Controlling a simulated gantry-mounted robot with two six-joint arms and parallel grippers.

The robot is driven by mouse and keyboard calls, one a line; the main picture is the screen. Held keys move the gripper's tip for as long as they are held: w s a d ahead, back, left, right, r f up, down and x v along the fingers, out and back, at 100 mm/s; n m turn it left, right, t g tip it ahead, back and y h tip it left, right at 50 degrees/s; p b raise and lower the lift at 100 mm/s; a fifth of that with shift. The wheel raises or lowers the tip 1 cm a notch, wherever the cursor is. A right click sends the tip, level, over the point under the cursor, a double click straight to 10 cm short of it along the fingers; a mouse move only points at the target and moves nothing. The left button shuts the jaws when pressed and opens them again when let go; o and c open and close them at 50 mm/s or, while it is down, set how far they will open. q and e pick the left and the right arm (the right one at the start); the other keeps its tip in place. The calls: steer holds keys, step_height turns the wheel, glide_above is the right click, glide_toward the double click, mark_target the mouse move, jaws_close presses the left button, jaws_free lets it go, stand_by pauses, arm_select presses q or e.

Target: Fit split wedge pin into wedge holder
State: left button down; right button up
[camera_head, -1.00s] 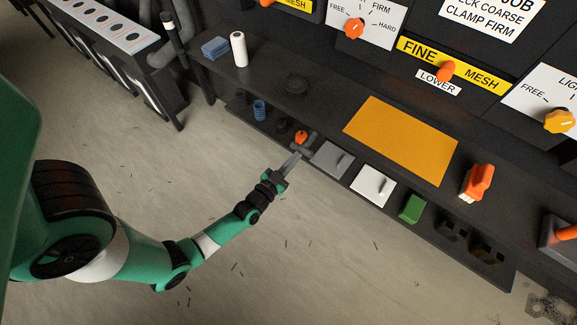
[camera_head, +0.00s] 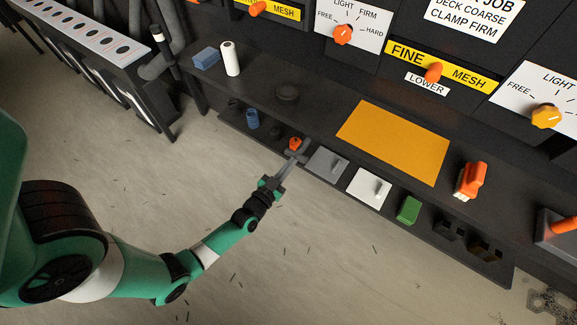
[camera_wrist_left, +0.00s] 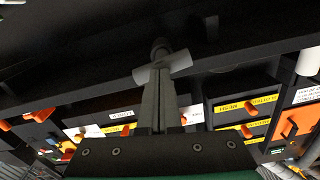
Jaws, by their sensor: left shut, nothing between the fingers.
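My left gripper (camera_head: 286,167) is shut, its fingers pointing at the front edge of the low shelf. A small grey piece with a crossbar (camera_head: 299,154) is right at the fingertips; it may be the split wedge pin. In the left wrist view this grey piece (camera_wrist_left: 163,66) shows as a short cylinder and a pale crossbar just beyond the long fingers (camera_wrist_left: 160,100). Nothing shows gripped between them; whether they touch it, I cannot tell. I cannot tell for certain which piece is the wedge holder. My right gripper is not in view.
On the low shelf are an orange piece (camera_head: 295,143), a blue cylinder (camera_head: 252,118), a grey plate with a handle (camera_head: 322,165), a white plate (camera_head: 366,188), a green block (camera_head: 408,209) and dark blocks. The bench above holds an orange mat (camera_head: 395,142). The floor is open.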

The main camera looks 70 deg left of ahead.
arm_select(q)
steer(key=p+v, duration=0.5)
steer(key=v, duration=0.9)
steer(key=shift+s, duration=0.1)
